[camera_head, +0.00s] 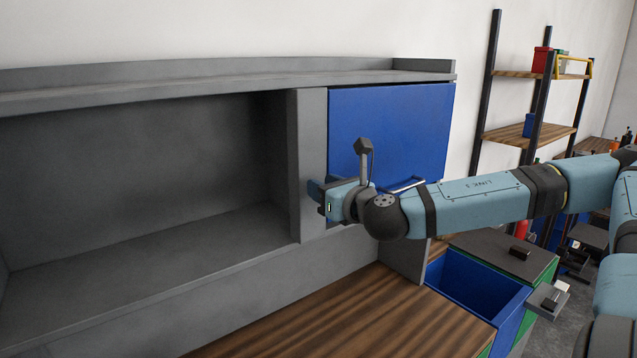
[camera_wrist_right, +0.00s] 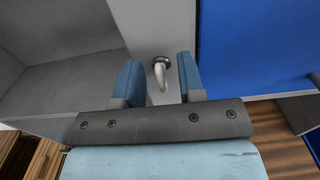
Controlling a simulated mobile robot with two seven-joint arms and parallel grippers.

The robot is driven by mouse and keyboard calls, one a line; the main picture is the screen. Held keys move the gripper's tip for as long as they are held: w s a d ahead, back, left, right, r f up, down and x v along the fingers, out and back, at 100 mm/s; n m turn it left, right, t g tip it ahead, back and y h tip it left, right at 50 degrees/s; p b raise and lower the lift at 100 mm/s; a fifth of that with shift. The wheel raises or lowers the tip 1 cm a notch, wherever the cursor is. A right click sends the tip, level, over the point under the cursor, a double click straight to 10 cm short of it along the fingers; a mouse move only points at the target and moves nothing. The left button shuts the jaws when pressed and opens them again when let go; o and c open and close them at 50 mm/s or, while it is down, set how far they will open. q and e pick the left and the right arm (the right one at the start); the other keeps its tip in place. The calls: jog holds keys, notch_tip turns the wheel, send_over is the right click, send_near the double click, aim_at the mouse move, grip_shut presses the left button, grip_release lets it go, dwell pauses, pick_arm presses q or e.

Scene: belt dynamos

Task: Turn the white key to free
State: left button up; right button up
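The white key (camera_wrist_right: 160,73) shows in the right wrist view as a pale curved piece on a dark round base, on the grey upright panel (camera_wrist_right: 152,25). My right gripper (camera_wrist_right: 158,80) is open, one blue finger on each side of the key, with a visible gap to both. In the head view my right gripper (camera_head: 322,195) is at the front of the grey upright beside the blue door. There the key is hidden by the gripper. Any marking for free cannot be seen. My left gripper is not in view.
A closed blue door (camera_head: 395,125) with a bar handle is right of the upright; an empty grey shelf bay (camera_head: 140,170) is left. Below are a wooden top (camera_head: 350,315) and an open blue drawer (camera_head: 480,283). A rack (camera_head: 510,135) stands at the back right.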

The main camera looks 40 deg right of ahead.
jog(key=shift+r, duration=0.1)
jog(key=shift+s, duration=0.1)
grip_shut()
